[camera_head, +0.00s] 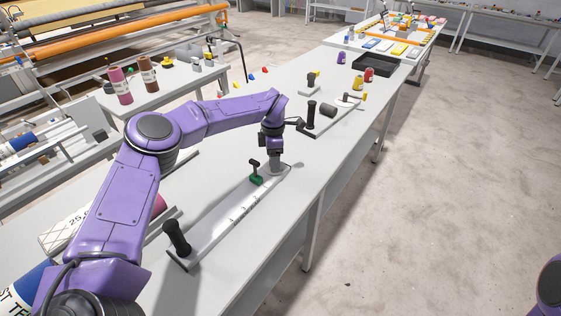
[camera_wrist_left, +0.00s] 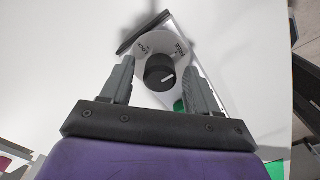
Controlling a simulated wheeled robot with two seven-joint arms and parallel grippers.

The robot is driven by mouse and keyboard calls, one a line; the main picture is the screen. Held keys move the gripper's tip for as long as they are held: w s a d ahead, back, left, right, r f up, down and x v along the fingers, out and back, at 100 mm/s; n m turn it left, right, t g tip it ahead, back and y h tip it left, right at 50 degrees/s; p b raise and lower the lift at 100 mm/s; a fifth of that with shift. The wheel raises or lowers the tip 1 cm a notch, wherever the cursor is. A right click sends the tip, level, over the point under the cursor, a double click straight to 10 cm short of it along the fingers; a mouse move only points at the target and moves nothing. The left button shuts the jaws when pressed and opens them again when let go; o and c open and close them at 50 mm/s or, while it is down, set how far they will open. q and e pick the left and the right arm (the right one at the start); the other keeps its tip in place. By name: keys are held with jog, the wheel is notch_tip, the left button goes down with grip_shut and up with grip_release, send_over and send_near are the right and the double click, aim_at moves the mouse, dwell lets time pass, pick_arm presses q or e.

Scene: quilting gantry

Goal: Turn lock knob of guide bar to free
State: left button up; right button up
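The guide bar (camera_head: 225,218) is a long pale ruler-like bar on the grey-white table, with a black upright handle (camera_head: 177,238) at its near end. A green piece with a black T-shaped knob (camera_head: 256,175) sits near its far end. My left gripper (camera_head: 277,158) points down over the far end. In the left wrist view, the round black lock knob (camera_wrist_left: 159,69) sits on a pale dial marked LOCK and FREE. Its white pointer line slants toward the right. My left gripper (camera_wrist_left: 160,75) is open, with one finger on each side of the knob; contact is not clear. My right gripper is out of view.
Another handled tool (camera_head: 318,122) lies farther along the table, with a black tray (camera_head: 377,66) beyond. Fabric rolls (camera_head: 70,228) lie left of the bar, partly behind my arm. The floor (camera_head: 450,190) on the right is clear.

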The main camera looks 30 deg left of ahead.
pick_arm(q)
notch_tip(320, 180, up, 9)
jog(key=shift+r+b, duration=0.2)
jog(key=shift+b, duration=0.8)
jog(key=shift+r, duration=0.55)
